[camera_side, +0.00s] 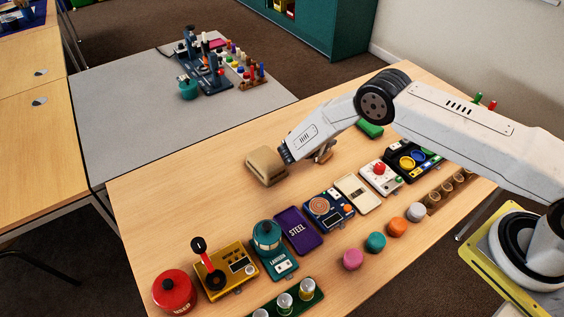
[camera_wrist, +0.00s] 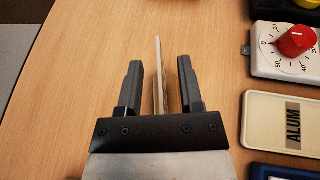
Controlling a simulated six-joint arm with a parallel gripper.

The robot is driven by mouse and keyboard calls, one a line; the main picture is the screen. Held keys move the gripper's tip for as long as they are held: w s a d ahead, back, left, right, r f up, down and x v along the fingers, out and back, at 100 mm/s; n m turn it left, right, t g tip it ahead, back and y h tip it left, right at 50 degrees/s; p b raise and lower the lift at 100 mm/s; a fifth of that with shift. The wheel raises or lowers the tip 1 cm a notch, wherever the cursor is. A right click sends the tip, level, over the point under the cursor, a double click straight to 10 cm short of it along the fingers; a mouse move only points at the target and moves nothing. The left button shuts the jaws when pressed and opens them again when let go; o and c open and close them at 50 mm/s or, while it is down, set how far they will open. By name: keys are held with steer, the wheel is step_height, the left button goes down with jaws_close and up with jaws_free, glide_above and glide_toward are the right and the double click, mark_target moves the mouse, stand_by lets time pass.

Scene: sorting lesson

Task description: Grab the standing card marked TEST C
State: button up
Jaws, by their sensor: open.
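In the wrist view a thin pale standing card (camera_wrist: 160,85) is seen nearly edge-on. No mark on it can be read from here. My gripper (camera_wrist: 160,63) is open, with one dark finger on each side of the card. Gaps show between the card and both fingers, so neither seems to touch it. In the side view my gripper (camera_side: 323,153) is low over the table behind the row of devices. The card is too small and covered there to make out clearly.
A cream ALUM plate (camera_wrist: 289,120) and a white box with a red knob (camera_wrist: 296,41) lie to the right in the wrist view. The table (camera_wrist: 75,95) left of my gripper is clear. In the side view, the purple STEEL plate (camera_side: 297,231) lies nearer the front.

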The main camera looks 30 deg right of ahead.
jaws_close()
stand_by(1.4)
